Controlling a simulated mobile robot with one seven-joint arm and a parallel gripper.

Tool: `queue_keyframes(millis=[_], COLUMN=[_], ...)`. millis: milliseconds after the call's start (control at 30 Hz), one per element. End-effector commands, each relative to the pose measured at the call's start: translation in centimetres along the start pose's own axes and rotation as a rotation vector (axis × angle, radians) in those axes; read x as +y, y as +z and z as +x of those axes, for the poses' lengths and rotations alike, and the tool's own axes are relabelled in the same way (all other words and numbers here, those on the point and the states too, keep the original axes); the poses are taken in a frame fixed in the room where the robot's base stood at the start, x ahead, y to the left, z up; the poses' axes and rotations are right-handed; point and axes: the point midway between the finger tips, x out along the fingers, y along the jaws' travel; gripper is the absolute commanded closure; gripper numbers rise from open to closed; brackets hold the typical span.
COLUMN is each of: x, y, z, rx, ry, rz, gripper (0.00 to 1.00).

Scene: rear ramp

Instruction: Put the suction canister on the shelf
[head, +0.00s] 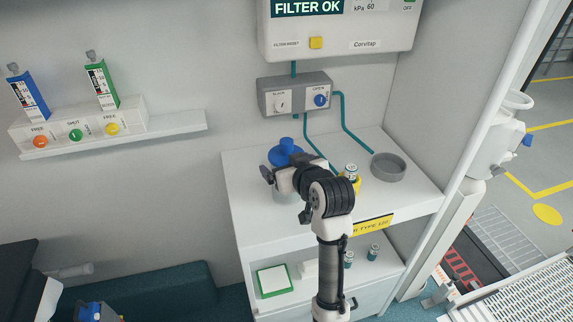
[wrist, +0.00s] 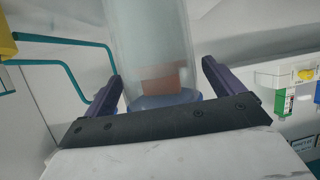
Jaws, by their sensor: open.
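The suction canister (head: 284,156) stands on the white counter, its blue lid on top and its clear body mostly hidden behind my arm. In the wrist view the clear canister (wrist: 150,45), with something reddish inside, shows between the two fingers. My gripper (head: 267,175) is at the canister's near side in the head view. In the wrist view my gripper (wrist: 161,72) is open, one finger on each side of the canister, with visible gaps. A white wall shelf (head: 175,124) is at the left.
The wall shelf carries a panel with coloured knobs (head: 78,131) and free room at its right end. A grey bowl (head: 388,167) and a small teal-and-white vial (head: 351,171) are on the counter. A lower shelf holds a green-edged box (head: 273,281) and small vials. Teal tubes hang behind the counter.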

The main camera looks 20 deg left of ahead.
Motion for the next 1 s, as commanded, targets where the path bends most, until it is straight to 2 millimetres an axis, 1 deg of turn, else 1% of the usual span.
queue_keyframes(millis=[300, 400, 500, 600, 700, 900, 967, 1000], x=[0.1, 0.0, 0.1, 0.0, 0.0, 0.0, -0.2, -0.6], y=[0.1, 0.1, 0.1, 0.1, 0.1, 0.0, -0.3, -0.9], z=[-6.6, -8.5, -9.9, -10.7, -11.1, -11.2, -11.0, -10.8], rx=[0.005, 0.003, 0.005, 0.003, 0.001, 0.002, 0.015, 0.035], ry=[0.005, 0.004, 0.004, 0.002, 0.001, 0.0, -0.002, -0.003], rz=[-0.001, -0.002, -0.001, -0.001, 0.0, 0.0, -0.003, -0.008], gripper=[0.07, 0.07, 0.07, 0.07, 0.07, 0.07, 0.07, 0.07])
